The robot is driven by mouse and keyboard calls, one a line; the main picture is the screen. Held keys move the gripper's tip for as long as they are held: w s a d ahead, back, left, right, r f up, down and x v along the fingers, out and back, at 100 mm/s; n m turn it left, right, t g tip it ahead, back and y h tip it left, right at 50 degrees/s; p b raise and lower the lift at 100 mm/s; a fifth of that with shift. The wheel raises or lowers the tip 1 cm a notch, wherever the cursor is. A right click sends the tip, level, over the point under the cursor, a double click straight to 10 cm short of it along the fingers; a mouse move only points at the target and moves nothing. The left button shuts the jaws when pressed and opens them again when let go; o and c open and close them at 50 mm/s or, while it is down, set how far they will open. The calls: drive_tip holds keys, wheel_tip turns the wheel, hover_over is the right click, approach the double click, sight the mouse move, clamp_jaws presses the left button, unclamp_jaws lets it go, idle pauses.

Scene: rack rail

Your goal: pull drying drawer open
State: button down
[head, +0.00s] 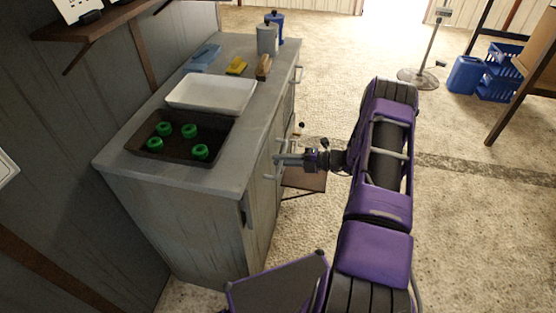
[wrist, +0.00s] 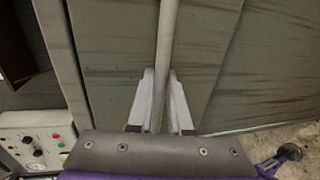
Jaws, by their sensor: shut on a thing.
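The grey wooden cabinet (head: 180,222) stands along the left wall. My gripper (head: 283,160) is at its front face, a little below the counter's edge. In the wrist view, my gripper (wrist: 161,100) is shut on a pale bar handle (wrist: 168,45), with one finger on each side of it. Behind the handle is a grey panel (wrist: 110,50) with visible edges to its left and right. I cannot tell which panel is the drying drawer, or whether it stands out from the cabinet.
A black tray (head: 150,149) with several green rings (head: 200,152) and a white tray (head: 212,92) sit on the counter (head: 262,100). A brown board (head: 305,181) juts out beyond my gripper. A panel with buttons (wrist: 38,142) shows lower left in the wrist view. Floor (head: 470,215) at right is clear.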

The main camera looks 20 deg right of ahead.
drive_tip(key=f+b+v, duration=0.2)
drive_tip(key=b+v, duration=0.1)
drive_tip(key=v, duration=0.8)
drive_tip(key=f+b+v, duration=0.2)
drive_tip(key=v, duration=0.9)
drive_tip(key=shift+s+d+f+b, duration=0.2)
drive_tip(key=shift+s+d+b, duration=0.2)
drive_tip(key=shift+d, duration=0.2)
drive_tip(key=c, duration=0.8)
unclamp_jaws()
drive_tip(key=shift+c, duration=0.2)
drive_tip(key=b+v, duration=0.1)
drive_tip(key=v, duration=1.6)
drive_tip(key=shift+d, duration=0.2)
drive_tip(key=shift+r, duration=0.1)
